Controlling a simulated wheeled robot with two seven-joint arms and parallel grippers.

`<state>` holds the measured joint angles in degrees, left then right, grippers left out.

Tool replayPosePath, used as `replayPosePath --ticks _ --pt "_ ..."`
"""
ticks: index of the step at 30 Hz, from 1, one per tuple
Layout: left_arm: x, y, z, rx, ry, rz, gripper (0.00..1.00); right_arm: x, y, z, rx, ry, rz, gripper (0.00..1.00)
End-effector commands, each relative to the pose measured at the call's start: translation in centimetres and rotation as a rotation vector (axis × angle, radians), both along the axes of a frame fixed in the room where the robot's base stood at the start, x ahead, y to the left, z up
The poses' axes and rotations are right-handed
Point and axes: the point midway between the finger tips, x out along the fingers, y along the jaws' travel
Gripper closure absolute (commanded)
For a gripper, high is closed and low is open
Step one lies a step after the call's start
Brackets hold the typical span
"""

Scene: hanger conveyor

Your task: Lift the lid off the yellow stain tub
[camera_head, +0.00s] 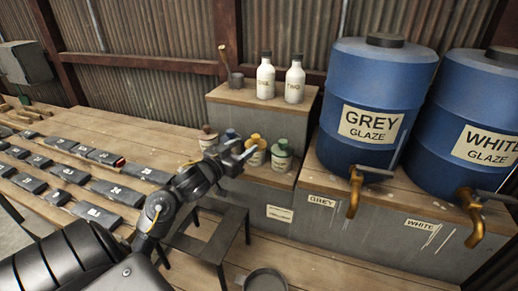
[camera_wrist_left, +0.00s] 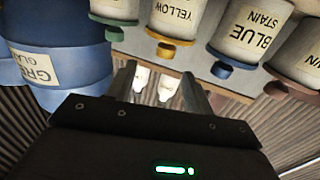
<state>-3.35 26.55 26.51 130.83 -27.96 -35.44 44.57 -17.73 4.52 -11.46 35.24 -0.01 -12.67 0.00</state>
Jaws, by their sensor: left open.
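The yellow stain tub (camera_head: 257,157) stands on a grey shelf in a row of tubs, with its yellow lid (camera_head: 257,140) on top. It shows upside down in the wrist view (camera_wrist_left: 178,17), with its lid (camera_wrist_left: 170,42) towards my fingers. My left gripper (camera_head: 245,149) is open and empty, just left of the yellow lid in the head view. In the wrist view the lid appears beyond the fingertips (camera_wrist_left: 159,72), roughly in line with the gap. I cannot tell whether a finger touches it. My right gripper is in neither view.
The blue (camera_wrist_left: 249,28) and green (camera_head: 281,162) stain tubs flank the yellow one closely. A red-brown-lidded tub (camera_head: 208,137) stands at the left end. Two white bottles (camera_head: 265,78) stand on the higher step behind. Large blue glaze drums (camera_head: 362,95) stand at right.

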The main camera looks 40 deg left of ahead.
Motion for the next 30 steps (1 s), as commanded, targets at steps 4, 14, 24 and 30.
replayPosePath --ticks 4,14,24,30 --pt "-0.3 1.0 0.1 0.0 0.0 0.018 0.48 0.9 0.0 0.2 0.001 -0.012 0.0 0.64" --pt "3.8 1.9 0.0 -0.001 0.001 0.03 0.48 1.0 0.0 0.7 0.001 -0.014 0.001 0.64" --pt "5.7 1.8 -0.2 -0.004 0.002 0.027 0.48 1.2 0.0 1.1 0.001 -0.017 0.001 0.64" --pt "8.7 1.9 -0.5 -0.003 0.001 0.026 0.48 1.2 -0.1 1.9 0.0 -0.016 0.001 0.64"
